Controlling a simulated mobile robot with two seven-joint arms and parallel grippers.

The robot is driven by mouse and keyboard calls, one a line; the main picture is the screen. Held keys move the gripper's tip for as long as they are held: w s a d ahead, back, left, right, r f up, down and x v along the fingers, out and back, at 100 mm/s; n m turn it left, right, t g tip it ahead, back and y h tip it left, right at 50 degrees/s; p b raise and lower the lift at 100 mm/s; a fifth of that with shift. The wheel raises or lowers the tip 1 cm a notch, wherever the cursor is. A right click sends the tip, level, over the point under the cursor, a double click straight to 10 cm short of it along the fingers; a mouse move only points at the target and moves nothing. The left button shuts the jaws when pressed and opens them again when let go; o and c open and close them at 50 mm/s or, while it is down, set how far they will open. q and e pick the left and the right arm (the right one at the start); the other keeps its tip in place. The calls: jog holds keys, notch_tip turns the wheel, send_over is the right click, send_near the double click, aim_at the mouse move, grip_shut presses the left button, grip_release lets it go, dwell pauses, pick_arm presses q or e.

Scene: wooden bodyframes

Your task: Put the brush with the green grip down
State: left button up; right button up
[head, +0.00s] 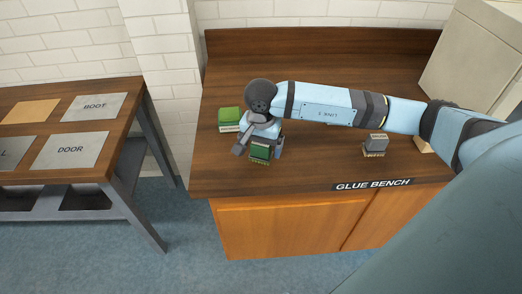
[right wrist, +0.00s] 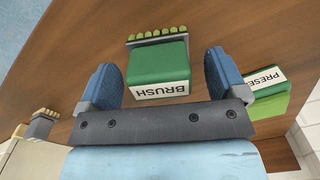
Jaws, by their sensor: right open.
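The brush with the green grip (head: 260,153) stands on the glue bench (head: 300,175) near its front left. It also shows in the right wrist view (right wrist: 160,68), with the word BRUSH on its side and a row of yellow-green bristles along one edge. My right gripper (head: 264,144) is over it. In the right wrist view the two blue fingers (right wrist: 160,60) stand wide on either side of the brush, with a gap to each side. The brush looks to rest on the wood; its contact with the bench is partly hidden. My left gripper is not in view.
A green box (head: 229,119) marked PRESE… sits just left of the gripper; it is close beside one finger in the right wrist view (right wrist: 266,95). A grey brush-like block (head: 376,145) stands further right. A table with marked plates (head: 70,150) is at the left.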

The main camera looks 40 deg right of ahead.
notch_tip(320, 180, up, 9)
jog(key=shift+r+b, duration=0.15)
jog(key=shift+b, duration=0.15)
jog(key=shift+r, duration=0.25)
jog(key=shift+s+f, duration=0.1)
